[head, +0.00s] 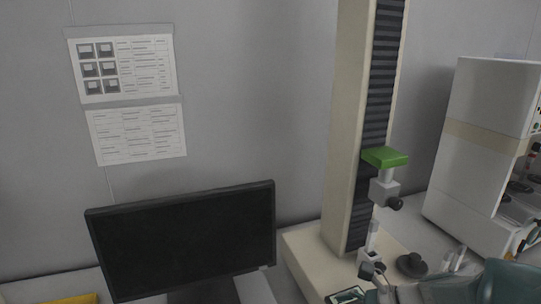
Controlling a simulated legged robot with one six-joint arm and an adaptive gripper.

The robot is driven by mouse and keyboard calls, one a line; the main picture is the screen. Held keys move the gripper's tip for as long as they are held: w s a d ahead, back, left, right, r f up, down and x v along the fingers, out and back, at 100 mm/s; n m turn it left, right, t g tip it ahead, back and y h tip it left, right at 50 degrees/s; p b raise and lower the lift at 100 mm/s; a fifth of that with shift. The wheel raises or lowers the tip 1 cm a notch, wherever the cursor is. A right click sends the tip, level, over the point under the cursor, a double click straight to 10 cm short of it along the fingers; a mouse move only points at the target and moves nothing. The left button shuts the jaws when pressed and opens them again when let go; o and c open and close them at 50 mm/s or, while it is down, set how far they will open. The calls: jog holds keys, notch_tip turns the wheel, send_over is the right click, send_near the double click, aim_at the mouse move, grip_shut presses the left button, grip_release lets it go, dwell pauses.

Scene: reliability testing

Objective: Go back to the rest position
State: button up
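A green block (385,156) sits on the machine's column above a grey clamp (383,190).
A black monitor (185,240) stands at the lower left. A white cabinet-like instrument (485,150) stands at the right. A yellow item (72,299) shows at the bottom left. Printed sheets (125,68) hang on the wall.

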jog(key=s+r+n+h, duration=0.3)
jog(key=s+n+h, duration=0.2)
jog(key=n, duration=0.5)
jog(key=s+d+r+n+t+h, duration=0.1)
jog(key=s+r+n+h, duration=0.3)
jog(key=s+n, duration=0.4)
jog(key=n+h, duration=0.1)
jog(key=n, duration=0.2)
jog(key=shift+r+t+h, duration=0.25)
jog(key=shift+t+h, duration=0.05)
jog(key=shift+s, duration=0.1)
